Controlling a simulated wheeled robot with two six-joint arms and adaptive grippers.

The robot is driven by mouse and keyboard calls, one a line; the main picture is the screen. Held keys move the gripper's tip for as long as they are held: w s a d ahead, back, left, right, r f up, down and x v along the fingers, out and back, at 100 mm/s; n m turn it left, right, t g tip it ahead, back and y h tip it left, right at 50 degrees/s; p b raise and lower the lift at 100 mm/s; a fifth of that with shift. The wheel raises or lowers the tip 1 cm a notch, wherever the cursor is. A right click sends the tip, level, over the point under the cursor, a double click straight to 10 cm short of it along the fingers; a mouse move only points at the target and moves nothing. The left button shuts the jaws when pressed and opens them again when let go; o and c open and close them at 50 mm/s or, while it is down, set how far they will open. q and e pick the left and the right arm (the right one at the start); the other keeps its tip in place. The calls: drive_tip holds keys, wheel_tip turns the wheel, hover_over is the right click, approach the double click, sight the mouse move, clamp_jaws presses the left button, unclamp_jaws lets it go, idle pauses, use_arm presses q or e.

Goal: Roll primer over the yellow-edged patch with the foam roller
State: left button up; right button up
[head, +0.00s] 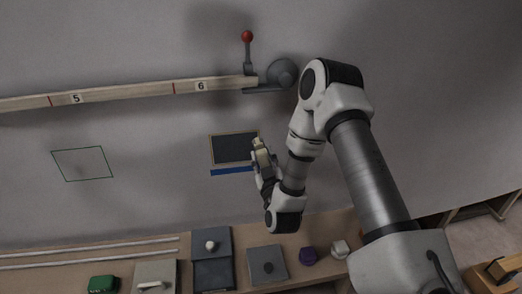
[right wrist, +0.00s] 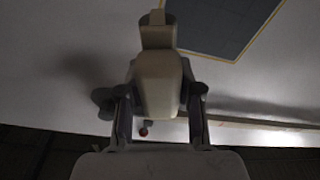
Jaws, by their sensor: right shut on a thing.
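The yellow-edged patch (head: 228,147) is a dark grey rectangle with a thin tan-yellow border on the grey hull wall. Its corner also shows at the top of the right wrist view (right wrist: 215,25). My right gripper (head: 263,162) is at the patch's lower right edge, shut on a beige tool, which I take as the foam roller (right wrist: 158,85). The roller's head end points toward the wall beside the patch; whether it touches the surface I cannot tell. The gripper covers the patch's lower right corner. My left gripper is not in view.
A blue strip (head: 230,171) runs just below the patch. A green-outlined area (head: 82,163) is to the left. Above is a numbered wooden batten (head: 130,94) with a red-knobbed lever (head: 247,37). A bench (head: 130,264) below holds dark plates, a purple piece (head: 308,256) and a green box (head: 103,284).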

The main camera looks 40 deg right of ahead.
sight(264, 162)
drive_tip(key=shift+s+a, duration=0.2)
drive_tip(key=shift+s, duration=0.15)
drive_tip(key=shift+s+a, duration=0.1)
drive_tip(key=shift+s, duration=0.05)
drive_tip(key=shift+v, duration=1.1)
drive_tip(key=b+v, duration=0.2)
drive_tip(key=b, duration=0.2)
drive_tip(key=shift+a, duration=0.1)
drive_tip(key=shift+s+a+r+b, duration=0.1)
drive_tip(key=shift+s+r+b, duration=0.05)
drive_tip(key=shift+b, duration=0.2)
drive_tip(key=shift+r, duration=0.2)
